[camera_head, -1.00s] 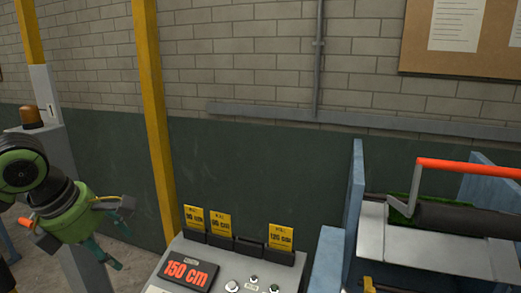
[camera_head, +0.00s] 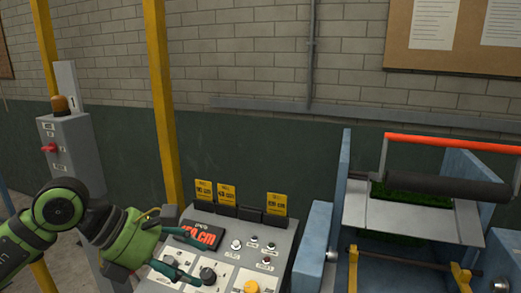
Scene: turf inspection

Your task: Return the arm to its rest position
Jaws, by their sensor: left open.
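My left arm (camera_head: 62,207) comes in from the lower left with a green and black wrist. My left gripper (camera_head: 190,262) is open, its teal fingers spread and pointing right over the left part of the grey control panel (camera_head: 229,226). It appears empty. The fingers overlap the panel in the picture; I cannot tell whether they touch it. A dark knob (camera_head: 208,275) shows by the fingertips. The display (camera_head: 197,234) with red digits is partly covered by the gripper. My right gripper is not in view.
Yellow cards (camera_head: 226,194) stand along the panel's back edge. A yellow post (camera_head: 160,100) rises behind, and a grey box (camera_head: 70,145) with a red knob stands left. A blue frame (camera_head: 314,250) with a roller (camera_head: 440,187) and green turf (camera_head: 400,190) is at right.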

